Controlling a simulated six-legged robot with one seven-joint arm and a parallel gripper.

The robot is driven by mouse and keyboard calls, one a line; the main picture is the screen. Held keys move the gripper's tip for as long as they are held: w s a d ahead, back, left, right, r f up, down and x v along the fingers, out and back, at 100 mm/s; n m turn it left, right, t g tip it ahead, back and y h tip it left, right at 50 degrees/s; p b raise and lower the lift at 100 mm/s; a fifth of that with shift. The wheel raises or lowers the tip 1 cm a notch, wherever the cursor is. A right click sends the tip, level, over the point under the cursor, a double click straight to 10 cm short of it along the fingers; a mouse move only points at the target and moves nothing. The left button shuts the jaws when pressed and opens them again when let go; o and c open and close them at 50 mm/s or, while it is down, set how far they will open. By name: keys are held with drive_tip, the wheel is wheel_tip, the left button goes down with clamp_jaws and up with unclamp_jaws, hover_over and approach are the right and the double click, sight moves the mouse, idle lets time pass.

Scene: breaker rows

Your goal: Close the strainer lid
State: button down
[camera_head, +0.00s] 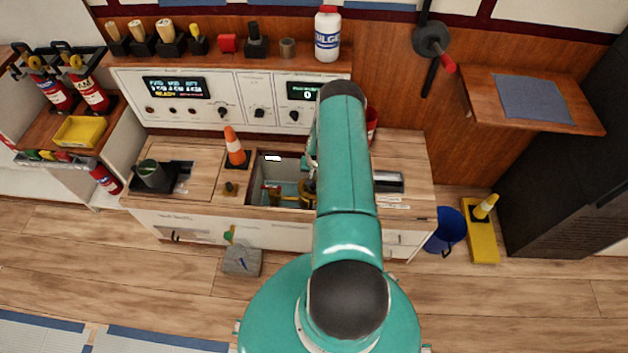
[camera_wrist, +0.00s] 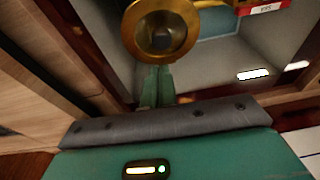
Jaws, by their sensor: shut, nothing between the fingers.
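The strainer is likely the round brass fitting (camera_wrist: 160,28) at the top of the wrist view, with a broad rim and a dark round centre. I cannot make out its lid as a separate part. In the head view, brass parts (camera_head: 308,190) show in the recessed bay in the counter, partly behind my arm. My gripper (camera_wrist: 156,72) is shut and empty, its green fingers pointing towards the brass fitting and ending just below it in the picture. I cannot tell whether they touch it. The gripper is mostly hidden by my arm in the head view.
A blue bucket (camera_head: 446,229) stands on the floor at right.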

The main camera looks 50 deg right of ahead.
sight(314, 187)
drive_tip(key=shift+s+a+f, duration=0.1)
drive_tip(key=shift+a+f, duration=0.15)
drive_tip(key=shift+f, duration=0.7)
drive_tip(key=shift+a+f, duration=0.2)
drive_tip(key=shift+f, duration=0.7)
drive_tip(key=shift+s+a+f, duration=0.55)
drive_tip(key=shift+a+f, duration=0.1)
drive_tip(key=shift+f, duration=0.25)
